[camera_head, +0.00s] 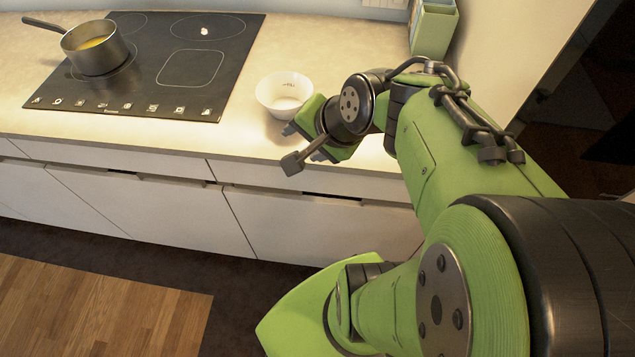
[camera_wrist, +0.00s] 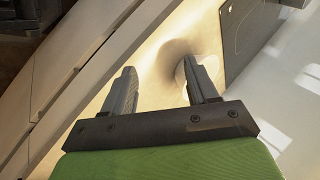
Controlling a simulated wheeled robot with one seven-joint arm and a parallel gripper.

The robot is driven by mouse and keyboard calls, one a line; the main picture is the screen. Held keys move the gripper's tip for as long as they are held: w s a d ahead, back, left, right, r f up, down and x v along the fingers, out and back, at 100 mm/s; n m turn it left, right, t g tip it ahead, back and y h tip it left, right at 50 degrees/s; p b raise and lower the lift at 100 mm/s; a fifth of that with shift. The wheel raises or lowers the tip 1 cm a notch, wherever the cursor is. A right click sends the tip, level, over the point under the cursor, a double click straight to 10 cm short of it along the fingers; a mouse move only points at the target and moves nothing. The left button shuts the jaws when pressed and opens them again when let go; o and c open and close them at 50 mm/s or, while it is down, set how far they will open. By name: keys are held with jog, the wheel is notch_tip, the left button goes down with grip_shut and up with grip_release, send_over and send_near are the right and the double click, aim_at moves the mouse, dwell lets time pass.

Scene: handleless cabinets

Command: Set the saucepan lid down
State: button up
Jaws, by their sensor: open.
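No saucepan lid can be made out in either view. The saucepan (camera_head: 95,47), grey with a long handle, stands uncovered on the cooktop at the upper left, with something yellow inside. My gripper (camera_wrist: 159,68) is open in the wrist view, its two fingers apart with only pale counter and a shadow between them. In the head view it is low over the counter's front part, beside the white bowl, and partly hidden by my own wrist.
The white bowl (camera_head: 284,94) stands right of the black cooktop (camera_head: 150,60), close to my gripper. A green box (camera_head: 433,30) stands against the wall at the back. White cabinet fronts (camera_head: 300,222) run below the counter. The counter (camera_head: 345,45) behind the bowl is clear.

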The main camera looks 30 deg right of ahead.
jog(key=s+a+r+n+g+h, duration=0.1)
jog(key=s+a+n, duration=0.3)
jog(key=s+n, duration=0.7)
jog(key=shift+a+r+n, duration=0.4)
jog(key=shift+r+n, duration=0.2)
jog(key=shift+n, duration=0.3)
notch_tip(320, 180, up, 8)
jog(key=p, duration=0.8)
